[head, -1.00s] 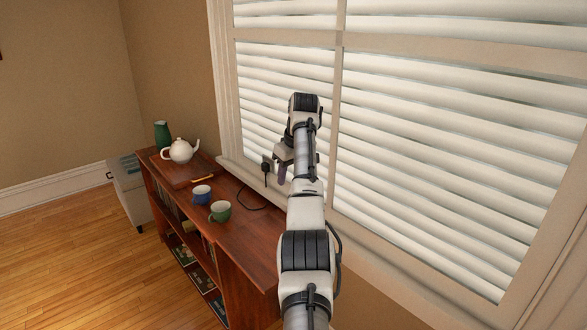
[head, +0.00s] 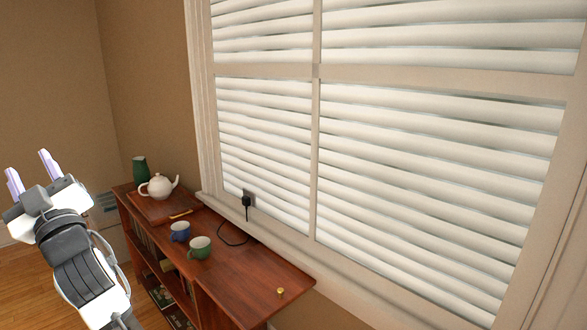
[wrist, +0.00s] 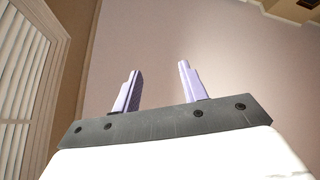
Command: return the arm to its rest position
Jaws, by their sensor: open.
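My gripper (head: 31,172) is at the left of the head view, raised in front of the wall and to the left of the wooden shelf. Its two pale purple fingers point up and stand apart, with nothing between them. In the wrist view, my gripper (wrist: 156,85) is open and empty, with plain wall behind it. My arm comes up from the lower left of the head view, and its lower part is out of the picture.
A low wooden shelf (head: 245,284) stands under the blinded window (head: 420,170). On it are a white teapot (head: 157,187), a green vase (head: 139,169), a blue mug (head: 180,231), a green mug (head: 199,247) and a small brass knob (head: 280,291). A black plug (head: 246,201) hangs by the window.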

